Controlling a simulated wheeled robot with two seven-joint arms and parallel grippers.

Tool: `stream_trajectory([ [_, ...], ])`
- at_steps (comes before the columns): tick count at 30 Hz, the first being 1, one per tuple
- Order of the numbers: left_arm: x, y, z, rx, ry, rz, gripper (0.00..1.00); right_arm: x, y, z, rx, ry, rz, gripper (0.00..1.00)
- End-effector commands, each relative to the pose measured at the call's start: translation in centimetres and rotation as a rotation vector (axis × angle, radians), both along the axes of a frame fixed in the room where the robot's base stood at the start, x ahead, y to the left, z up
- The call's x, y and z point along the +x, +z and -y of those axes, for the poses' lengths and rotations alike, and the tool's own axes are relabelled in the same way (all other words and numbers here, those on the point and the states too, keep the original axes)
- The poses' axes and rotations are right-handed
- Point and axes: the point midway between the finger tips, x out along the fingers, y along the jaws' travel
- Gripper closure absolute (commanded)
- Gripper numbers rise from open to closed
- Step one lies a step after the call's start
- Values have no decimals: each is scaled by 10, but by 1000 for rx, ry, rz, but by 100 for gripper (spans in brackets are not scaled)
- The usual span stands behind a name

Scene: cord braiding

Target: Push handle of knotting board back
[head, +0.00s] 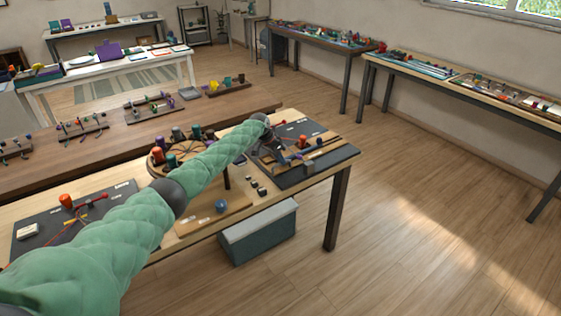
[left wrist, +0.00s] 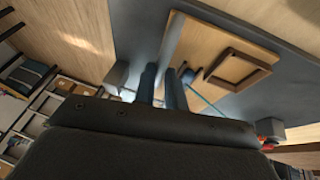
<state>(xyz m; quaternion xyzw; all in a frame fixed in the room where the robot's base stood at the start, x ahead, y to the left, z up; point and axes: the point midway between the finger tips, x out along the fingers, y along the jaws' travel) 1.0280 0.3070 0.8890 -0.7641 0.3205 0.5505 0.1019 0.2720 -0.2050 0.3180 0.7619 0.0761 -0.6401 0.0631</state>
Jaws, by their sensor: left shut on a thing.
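The knotting board is a wooden board (head: 325,157) on a dark mat at the right end of the near table. In the left wrist view the wooden board (left wrist: 205,45) carries a raised brown square frame (left wrist: 237,70). My left gripper (head: 281,160) reaches over the board's left side. In the left wrist view my left gripper (left wrist: 163,80) has its two dark fingers close together at the board's edge, shut on what seems to be the handle. The handle itself is mostly hidden by the fingers. My right gripper is in neither view.
Small dark blocks (head: 257,187) and a blue knob (head: 221,206) lie left of the mat. A round wooden stand with spools (head: 170,156) stands behind my left arm. A grey-teal bin (head: 258,232) is under the table. Floor to the right is clear.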

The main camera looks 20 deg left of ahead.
Motion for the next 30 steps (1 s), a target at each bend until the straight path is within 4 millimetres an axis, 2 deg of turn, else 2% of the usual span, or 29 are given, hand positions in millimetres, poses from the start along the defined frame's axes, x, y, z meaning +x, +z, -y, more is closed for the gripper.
stream_trajectory([
  [4,3,5,-4,2,5,9,100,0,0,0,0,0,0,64],
  [5,3,5,-4,3,6,10,82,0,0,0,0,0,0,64],
  [7,3,5,-4,2,5,9,68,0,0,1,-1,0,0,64],
  [8,3,5,-4,2,5,9,66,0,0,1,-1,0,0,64],
  [20,0,8,-6,1,3,6,66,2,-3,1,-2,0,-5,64],
  [30,-8,49,-24,1,4,7,66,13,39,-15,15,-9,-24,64],
])
